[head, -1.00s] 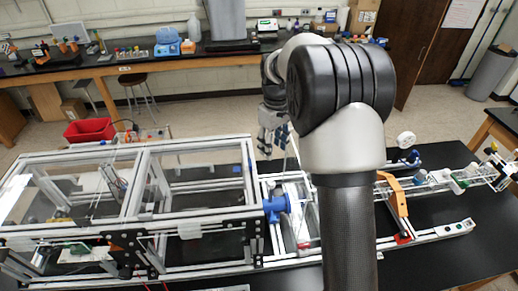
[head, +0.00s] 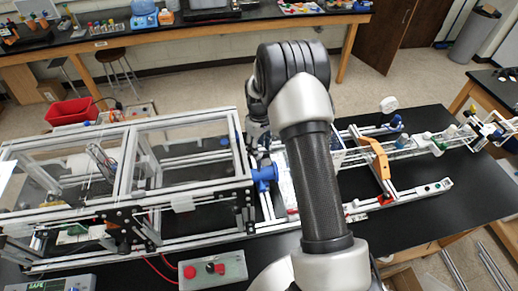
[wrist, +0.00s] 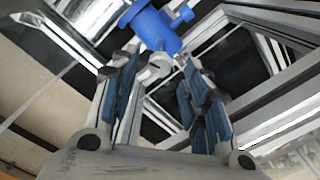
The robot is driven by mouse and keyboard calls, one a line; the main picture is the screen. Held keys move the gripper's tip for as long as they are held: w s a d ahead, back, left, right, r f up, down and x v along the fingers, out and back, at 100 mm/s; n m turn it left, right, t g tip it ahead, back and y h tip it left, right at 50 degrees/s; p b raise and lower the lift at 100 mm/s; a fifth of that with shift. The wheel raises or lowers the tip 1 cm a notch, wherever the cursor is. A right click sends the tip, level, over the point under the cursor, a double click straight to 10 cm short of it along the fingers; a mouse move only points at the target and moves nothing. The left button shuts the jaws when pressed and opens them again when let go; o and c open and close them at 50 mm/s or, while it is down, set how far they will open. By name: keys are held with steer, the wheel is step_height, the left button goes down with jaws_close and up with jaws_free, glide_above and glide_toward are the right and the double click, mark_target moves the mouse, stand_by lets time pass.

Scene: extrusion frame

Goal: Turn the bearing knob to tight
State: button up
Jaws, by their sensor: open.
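A blue part (head: 265,176), probably the bearing knob's housing, sits on the right end of the aluminium frame in the head view. In the wrist view the blue body (wrist: 152,28) lies at the top, with a small grey rounded piece (wrist: 155,69) on its near end. I cannot tell whether that grey piece is the knob, nor its setting. My gripper (wrist: 158,75) is open, its blue-padded fingers on either side of the grey piece, with visible gaps. In the head view my gripper (head: 262,154) is just above and behind the blue part, partly hidden by my arm.
The extrusion frame (head: 125,190) with clear panels fills the left of the black table. A control box (head: 212,269) with red and black knobs stands at the front. An orange bracket (head: 376,157) stands on the rail at right. Bare black table lies front right.

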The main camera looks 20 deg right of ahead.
steer(key=shift+f, duration=1.1)
steer(key=shift+c, duration=0.4)
jaws_close()
